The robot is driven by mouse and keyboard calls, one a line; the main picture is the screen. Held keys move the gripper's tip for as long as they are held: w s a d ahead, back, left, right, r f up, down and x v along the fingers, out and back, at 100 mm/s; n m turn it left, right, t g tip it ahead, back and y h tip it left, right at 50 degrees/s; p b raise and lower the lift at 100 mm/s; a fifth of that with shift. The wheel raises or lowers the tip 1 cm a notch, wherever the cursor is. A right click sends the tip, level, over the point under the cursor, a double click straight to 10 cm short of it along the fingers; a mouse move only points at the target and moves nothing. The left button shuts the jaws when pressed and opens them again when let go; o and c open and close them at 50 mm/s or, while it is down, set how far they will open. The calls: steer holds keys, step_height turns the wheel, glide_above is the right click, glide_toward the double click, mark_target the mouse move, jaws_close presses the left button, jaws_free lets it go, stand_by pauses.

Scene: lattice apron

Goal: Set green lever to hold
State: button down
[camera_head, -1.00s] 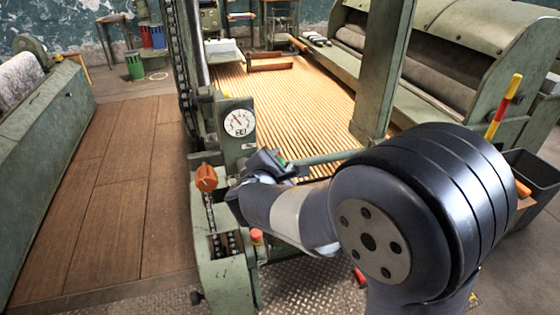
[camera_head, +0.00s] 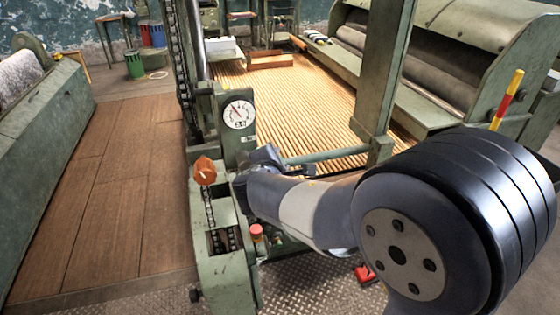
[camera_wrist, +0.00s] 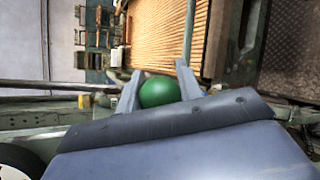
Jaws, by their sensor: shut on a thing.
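The green lever shows as a round green knob (camera_wrist: 158,93) in the wrist view. It sits between the two fingers of my gripper (camera_wrist: 160,75), which are shut on it. The rest of the lever is hidden behind my gripper. In the head view my gripper (camera_head: 267,158) is just right of the green machine post, below the white dial (camera_head: 239,113). There my gripper and wrist hide the knob, and the lever's position marks cannot be read.
An orange knob (camera_head: 205,170) stands left of my gripper on the machine. A red-capped part (camera_head: 257,233) is below my forearm. The slatted lattice apron (camera_head: 290,95) lies behind. A thick green post (camera_head: 382,80) rises to the right. The wooden floor at left is clear.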

steer(key=s+a+f+m+g+y+b, duration=0.1)
steer(key=a+f+m+g+y, duration=0.1)
steer(key=a+f+m+y, duration=0.2)
steer(key=shift+f+m+g+y, duration=0.3)
steer(key=shift+f+m+y, duration=0.2)
steer(key=shift+f+y, duration=0.3)
steer(key=shift+s, duration=0.1)
stand_by(0.4)
steer(key=c, duration=1)
jaws_free()
steer(key=shift+r, duration=0.1)
steer(key=p+v, duration=0.2)
steer(key=v, duration=0.8)
steer(key=shift+s+d+r+p, duration=0.15)
steer(key=shift+s+r+p, duration=0.05)
steer(key=shift+s+p, duration=0.2)
